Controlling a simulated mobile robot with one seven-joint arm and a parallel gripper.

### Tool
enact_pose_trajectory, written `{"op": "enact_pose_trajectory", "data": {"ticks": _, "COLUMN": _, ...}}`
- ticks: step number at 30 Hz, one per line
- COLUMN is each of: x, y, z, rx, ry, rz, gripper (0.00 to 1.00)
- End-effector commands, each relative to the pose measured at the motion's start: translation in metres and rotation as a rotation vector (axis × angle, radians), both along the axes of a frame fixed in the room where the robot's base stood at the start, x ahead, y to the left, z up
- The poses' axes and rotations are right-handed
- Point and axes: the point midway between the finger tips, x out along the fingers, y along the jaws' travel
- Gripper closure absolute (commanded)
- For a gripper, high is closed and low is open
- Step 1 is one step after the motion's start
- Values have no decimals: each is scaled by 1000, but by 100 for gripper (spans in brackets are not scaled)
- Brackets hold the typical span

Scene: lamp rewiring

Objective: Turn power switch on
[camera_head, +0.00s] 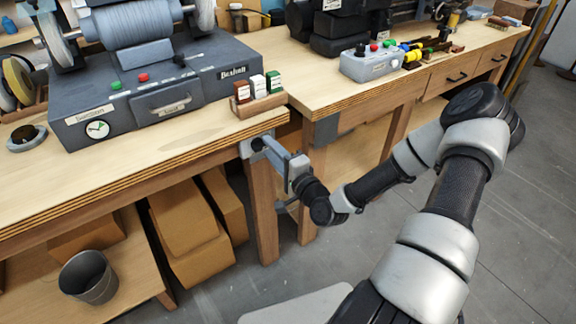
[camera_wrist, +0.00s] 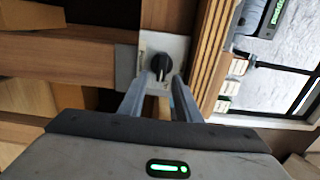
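The power switch is a black rotary knob (camera_wrist: 161,65) on a light grey plate (camera_wrist: 176,47), fixed to the wooden bench frame under the tabletop edge. My gripper (camera_wrist: 161,86) is open, one finger on each side of and just short of the knob. I cannot tell whether the fingertips touch it.
A grey bench grinder unit (camera_head: 160,90) and a small rack of labelled boxes (camera_head: 260,105) stand on the bench above. A second bench (camera_head: 315,75) with a grey button box (camera_head: 369,65) is to the right. Cardboard boxes (camera_head: 185,225) and a bucket (camera_head: 88,277) sit below.

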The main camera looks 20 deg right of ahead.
Motion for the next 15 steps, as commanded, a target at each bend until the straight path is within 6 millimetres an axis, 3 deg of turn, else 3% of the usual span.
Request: {"op": "enact_pose_trajectory", "data": {"ticks": 15, "x": -114, "y": -34, "z": 0, "rx": 1, "ry": 6, "rz": -4, "gripper": 70}}
